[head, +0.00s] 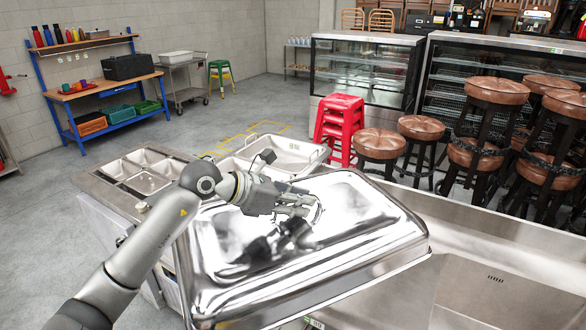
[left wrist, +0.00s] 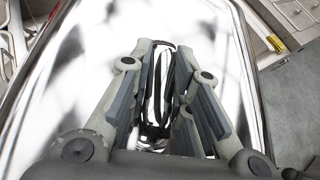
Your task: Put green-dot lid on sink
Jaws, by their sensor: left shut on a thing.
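A large, shiny steel lid (head: 370,245) with a domed, rectangular top fills the lower middle of the head view. It is tilted, and no green dot can be made out on it. My left gripper (head: 308,208) is shut on the lid's handle, over the middle of its top. In the left wrist view, the handle (left wrist: 158,95) lies between the fingers and the lid (left wrist: 85,60) spreads beneath them. The steel sink (head: 510,296), with a slotted opening in its wall, is at the lower right; the lid covers part of that area. My right gripper is out of view.
A steel unit with several wells (head: 105,180) stands left of the lid. An open steel basin (head: 260,145) lies behind it. Red stools (head: 340,115) and brown-seated stools (head: 380,145) stand beyond the sink. Grey floor is clear at the left.

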